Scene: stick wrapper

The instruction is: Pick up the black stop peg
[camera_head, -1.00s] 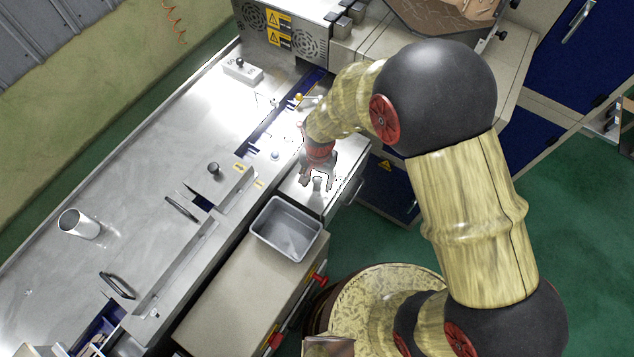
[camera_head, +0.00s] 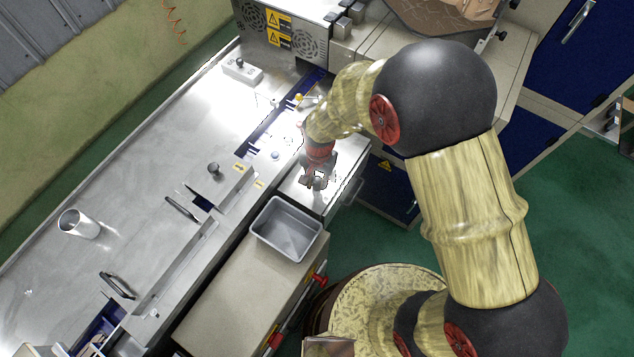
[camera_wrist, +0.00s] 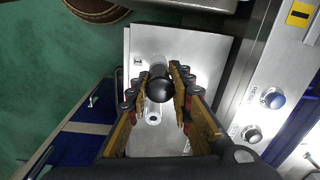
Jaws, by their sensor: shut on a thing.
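The black stop peg (camera_wrist: 158,88) has a round black knob and sits between my two fingers in the wrist view. My gripper (camera_wrist: 160,87) is shut on it, with one finger at each side of the knob. In the head view my gripper (camera_head: 314,183) is over the small metal ledge at the machine's right side. The peg is hidden or too small to make out there. A round hole with a pale rim (camera_wrist: 154,118) shows on the plate just below the knob in the wrist view. I cannot tell whether the peg is clear of the plate.
A grey bin (camera_head: 286,228) stands on the beige cabinet near my gripper. A dark knob (camera_head: 213,168) and black handles (camera_head: 117,286) stick up from the machine. A blue button (camera_wrist: 273,99) is right of my gripper.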

